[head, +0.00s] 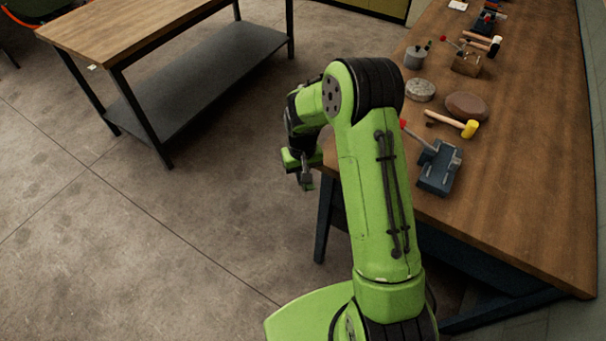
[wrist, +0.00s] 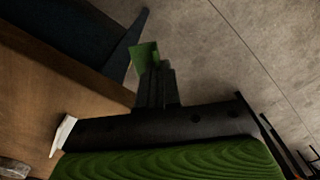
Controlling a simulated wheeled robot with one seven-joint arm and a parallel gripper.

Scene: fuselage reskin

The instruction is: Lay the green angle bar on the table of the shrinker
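My gripper (head: 306,183) hangs beside the left edge of the workbench, over the floor. In the wrist view its dark fingers (wrist: 156,88) are close together, with a short green piece at their tips. This piece looks like the green angle bar (wrist: 146,56). Only its end shows; the fingers hide the rest, and I cannot make it out in the head view. A blue-grey bench tool with a red-knobbed lever (head: 438,168) stands on the near part of the bench, right of my gripper. It may be the shrinker; a similar lever tool (head: 467,60) stands farther back.
The wooden workbench (head: 520,190) also carries a yellow-headed mallet (head: 468,129), a brown rounded block (head: 466,106), a grey disc (head: 420,90) and a grey pot (head: 415,58). A second table (head: 130,30) stands at the back left. The floor between is clear.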

